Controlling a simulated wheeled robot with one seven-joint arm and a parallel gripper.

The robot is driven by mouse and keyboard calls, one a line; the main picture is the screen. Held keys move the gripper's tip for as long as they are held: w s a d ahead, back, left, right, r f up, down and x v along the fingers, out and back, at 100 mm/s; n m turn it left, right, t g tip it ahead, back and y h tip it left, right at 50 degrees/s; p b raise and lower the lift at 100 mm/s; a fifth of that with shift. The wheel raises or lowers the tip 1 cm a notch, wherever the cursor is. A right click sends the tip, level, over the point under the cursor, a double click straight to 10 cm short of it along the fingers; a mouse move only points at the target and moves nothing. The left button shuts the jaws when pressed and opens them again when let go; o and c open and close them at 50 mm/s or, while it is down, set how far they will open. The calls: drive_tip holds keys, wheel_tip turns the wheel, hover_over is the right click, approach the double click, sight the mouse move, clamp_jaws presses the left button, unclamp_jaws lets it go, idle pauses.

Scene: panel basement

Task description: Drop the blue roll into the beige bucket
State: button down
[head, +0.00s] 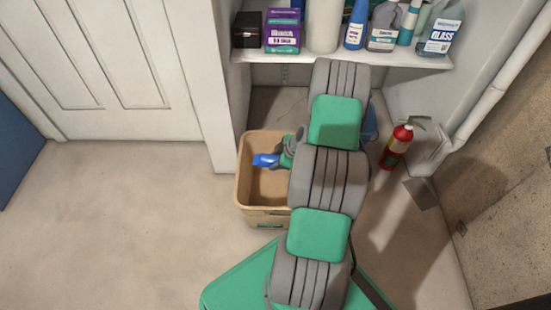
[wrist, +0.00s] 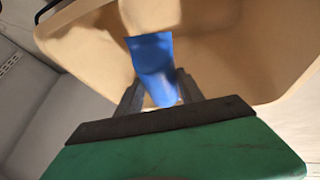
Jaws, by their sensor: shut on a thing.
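The blue roll (head: 265,160) is held over the opening of the beige bucket (head: 243,190) in the head view. My gripper (head: 280,159) is shut on the roll, above the bucket's inside. In the wrist view the blue roll (wrist: 153,68) sits between the two fingers of my gripper (wrist: 158,88). The beige bucket (wrist: 75,37) fills the background there, with its rim curving around the roll. My arm hides the bucket's right side in the head view.
A white shelf (head: 340,58) with several bottles and boxes is above and behind the bucket. A red fire extinguisher (head: 397,145) stands to the right. A white pipe (head: 490,85) runs along the right wall. The floor (head: 120,220) on the left is clear.

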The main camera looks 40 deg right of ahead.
drive_tip(key=c, duration=0.7)
unclamp_jaws()
drive_tip(key=shift+r, duration=0.1)
drive_tip(key=shift+o, duration=0.2)
drive_tip(key=p+v, duration=0.3)
drive_tip(key=v, duration=0.3)
drive_tip(key=shift+s+r, duration=0.15)
drive_tip(key=shift+r, duration=0.2)
drive_tip(key=shift+s+d+r, duration=0.15)
drive_tip(key=shift+s+r, duration=0.15)
drive_tip(key=shift+r, duration=0.05)
